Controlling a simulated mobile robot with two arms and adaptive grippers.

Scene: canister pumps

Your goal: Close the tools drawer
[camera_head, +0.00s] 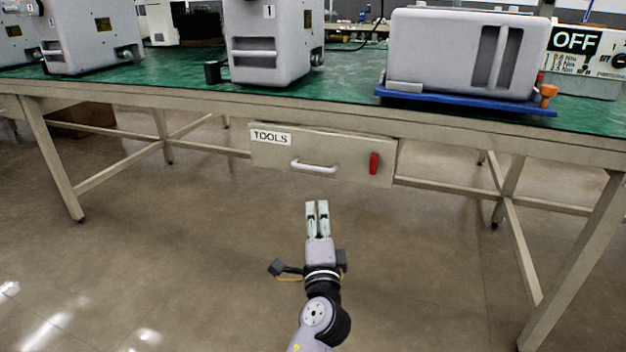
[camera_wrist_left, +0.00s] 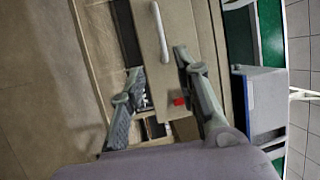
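The tools drawer (camera_head: 345,155) hangs under the front of the table, with a TOOLS label (camera_head: 270,138) at its left. A white handle (camera_head: 313,167) is on its front, and a red piece (camera_head: 374,163) is near its right end. My right gripper is not in view.
The green-topped table (camera_head: 350,92) carries grey pump units (camera_head: 270,40), and another grey unit (camera_head: 465,50) is on a blue tray (camera_head: 470,101). An OFF sign (camera_head: 575,40) stands at the right. Table legs (camera_head: 55,160) stand at both sides. The floor (camera_head: 440,260) ahead is clear.

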